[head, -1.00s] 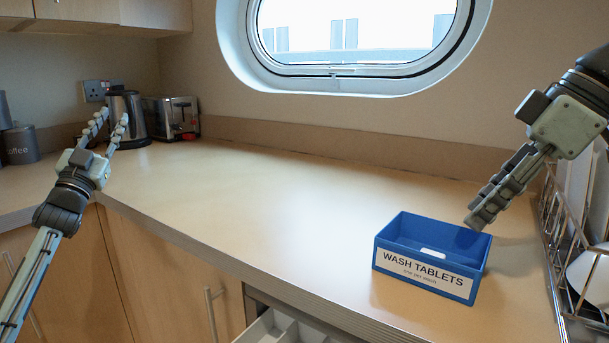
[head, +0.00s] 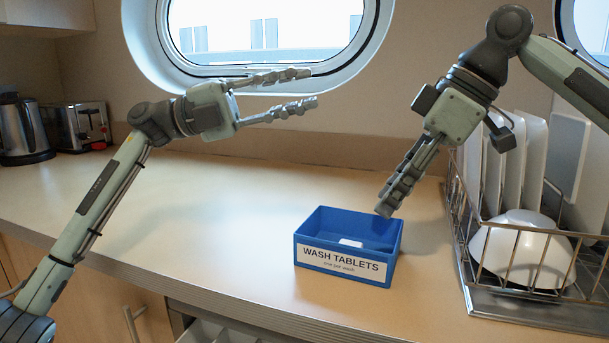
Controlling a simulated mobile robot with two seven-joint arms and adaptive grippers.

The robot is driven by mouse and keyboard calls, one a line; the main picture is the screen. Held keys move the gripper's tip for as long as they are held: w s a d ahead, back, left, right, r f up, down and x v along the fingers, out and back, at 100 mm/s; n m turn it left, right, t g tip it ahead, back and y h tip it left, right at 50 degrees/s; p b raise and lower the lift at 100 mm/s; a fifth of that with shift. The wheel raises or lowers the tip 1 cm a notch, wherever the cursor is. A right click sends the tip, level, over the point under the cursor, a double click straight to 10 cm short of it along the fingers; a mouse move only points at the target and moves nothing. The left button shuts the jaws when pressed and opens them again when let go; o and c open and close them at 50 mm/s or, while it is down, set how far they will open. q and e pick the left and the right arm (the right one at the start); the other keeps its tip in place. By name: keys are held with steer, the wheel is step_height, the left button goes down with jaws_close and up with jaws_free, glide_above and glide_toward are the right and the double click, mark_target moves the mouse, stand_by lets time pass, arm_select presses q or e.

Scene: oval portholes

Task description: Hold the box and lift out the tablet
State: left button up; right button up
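The blue box (head: 320,272), labelled "WASH TABLETS, one per wash", stands upright on the counter, open at the top. One white tablet (head: 351,243) shows inside it. My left gripper (head: 314,88) is open and empty, above and behind the box, its fingers pointing right and well apart. My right gripper (head: 386,210) points down to the left, its fingertips just above the box's right rear rim. Its fingers look close together and overlap in this view, so I cannot tell if they are shut. I see nothing held in it.
A wire dish rack (head: 520,255) with upright plates and a white bowl (head: 524,250) stands right of the box. A kettle (head: 20,130) and toaster (head: 78,125) are at the far left. The counter (head: 200,215) left of the box is clear. An open drawer (head: 205,330) shows below its front edge.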

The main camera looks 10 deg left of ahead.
arm_select(q)
steer(key=s+d+f+m+g+y, duration=0.35)
steer(key=d+f+y, duration=0.2)
steer(key=d, duration=0.25)
steer(key=n+t+y, duration=0.1)
steer(key=t+y, duration=0.3)
steer(key=y, duration=1.1)
glide_above(308, 218)
steer(key=shift+g+h, duration=0.25)
steer(key=f, duration=0.7)
steer(key=shift+s+a+f, duration=0.1)
steer(key=shift+s+a, duration=0.1)
steer(key=shift+s, duration=0.2)
steer(key=f, duration=0.4)
steer(key=w+f, duration=0.1)
steer(key=f, duration=0.2)
steer(key=shift+d, duration=0.15)
jaws_close()
